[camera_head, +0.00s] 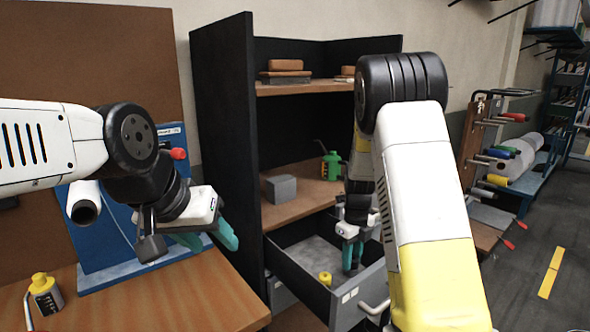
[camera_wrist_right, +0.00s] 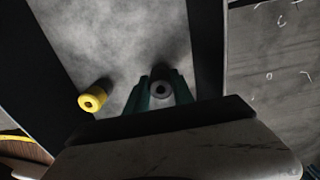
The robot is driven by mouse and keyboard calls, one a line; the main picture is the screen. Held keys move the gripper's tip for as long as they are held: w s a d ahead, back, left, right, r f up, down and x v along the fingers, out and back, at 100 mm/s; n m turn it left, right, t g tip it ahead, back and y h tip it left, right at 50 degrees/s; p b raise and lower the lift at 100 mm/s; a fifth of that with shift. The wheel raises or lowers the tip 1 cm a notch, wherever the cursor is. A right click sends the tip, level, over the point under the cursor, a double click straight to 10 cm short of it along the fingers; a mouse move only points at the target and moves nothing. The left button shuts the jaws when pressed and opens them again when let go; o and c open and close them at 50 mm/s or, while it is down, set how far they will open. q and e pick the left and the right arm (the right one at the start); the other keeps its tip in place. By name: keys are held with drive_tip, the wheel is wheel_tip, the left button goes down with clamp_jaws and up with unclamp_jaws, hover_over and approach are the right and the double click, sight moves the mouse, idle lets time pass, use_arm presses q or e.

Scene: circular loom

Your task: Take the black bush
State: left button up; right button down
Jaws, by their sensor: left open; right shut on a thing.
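The black bush (camera_wrist_right: 161,90) is a small dark ring with a grey hole, between the teal fingers of my right gripper (camera_wrist_right: 160,92) in the right wrist view. The right gripper is shut on it, low inside the open drawer. In the head view the right gripper (camera_head: 352,257) reaches down into the drawer (camera_head: 300,262), and the bush is hidden there. A yellow bush (camera_wrist_right: 92,98) lies on the drawer floor to the left of the gripper; it also shows in the head view (camera_head: 325,278). My left gripper (camera_head: 212,240) is open and empty above the wooden table.
The dark cabinet (camera_head: 222,130) has shelves with a grey block (camera_head: 280,188) and a green oil can (camera_head: 331,165). The drawer walls stand close around my right gripper. A yellow-topped can (camera_head: 44,294) stands on the wooden table (camera_head: 170,300) at left.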

drive_tip(key=shift+r, duration=0.15)
drive_tip(key=shift+r, duration=0.35)
drive_tip(key=shift+r, duration=0.15)
drive_tip(key=shift+r, duration=1.7)
